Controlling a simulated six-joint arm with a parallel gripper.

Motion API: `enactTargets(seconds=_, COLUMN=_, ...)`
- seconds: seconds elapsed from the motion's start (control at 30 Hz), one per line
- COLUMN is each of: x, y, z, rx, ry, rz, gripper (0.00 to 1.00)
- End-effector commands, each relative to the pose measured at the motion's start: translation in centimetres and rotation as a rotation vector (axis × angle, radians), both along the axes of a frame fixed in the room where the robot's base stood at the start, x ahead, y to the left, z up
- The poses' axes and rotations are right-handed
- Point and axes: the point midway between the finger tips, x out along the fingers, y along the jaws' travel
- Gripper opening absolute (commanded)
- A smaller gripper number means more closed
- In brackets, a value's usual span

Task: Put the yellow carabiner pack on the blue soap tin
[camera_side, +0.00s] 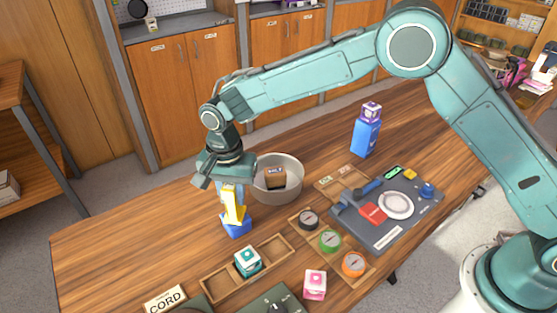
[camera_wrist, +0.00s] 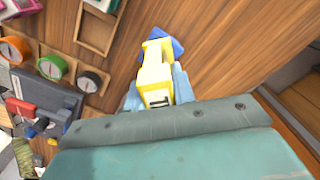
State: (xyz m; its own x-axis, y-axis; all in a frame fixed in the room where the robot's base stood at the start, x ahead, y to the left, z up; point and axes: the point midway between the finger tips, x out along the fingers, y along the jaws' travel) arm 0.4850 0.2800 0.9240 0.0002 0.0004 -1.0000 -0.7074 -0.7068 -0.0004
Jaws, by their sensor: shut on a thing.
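The yellow carabiner pack (camera_side: 235,214) is between the fingers of my gripper (camera_side: 229,188). It also shows in the wrist view (camera_wrist: 154,72), where the light blue fingers (camera_wrist: 157,92) are shut on it from both sides. The blue soap tin (camera_side: 237,227) is on the table, directly below the pack in the side view. In the wrist view the tin (camera_wrist: 172,46) shows behind the far end of the pack, partly hidden by it. The pack's lower end overlaps the tin in both views; I cannot tell whether they touch.
A wooden tray (camera_side: 221,287) with a teal box (camera_side: 247,261) lies in front. The table's left part is clear.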

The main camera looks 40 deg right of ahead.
Motion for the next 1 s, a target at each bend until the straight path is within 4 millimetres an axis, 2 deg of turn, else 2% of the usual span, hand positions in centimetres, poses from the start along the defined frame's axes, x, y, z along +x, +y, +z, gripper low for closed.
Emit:
enactTargets(seconds=0.03, x=0.0, y=0.0, z=0.0, rx=0.0, ry=0.0, rz=0.0, gripper=0.31)
enactTargets(seconds=0.1, x=0.0, y=0.0, z=0.0, rx=0.0, ry=0.0, rz=0.0, gripper=0.45)
enactTargets(seconds=0.13, x=0.0, y=0.0, z=0.0, rx=0.0, ry=0.0, rz=0.0, gripper=0.47)
enactTargets(seconds=0.57, x=0.0, y=0.0, z=0.4, rx=0.0, ry=0.0, rz=0.0, gripper=0.47)
enactTargets(seconds=0.77, x=0.1, y=0.0, z=2.2, rx=0.001, ry=-0.003, rz=0.0, gripper=0.47)
enactTargets(seconds=1.0, x=0.1, y=0.0, z=5.7, rx=0.002, ry=-0.004, rz=0.0, gripper=0.47)
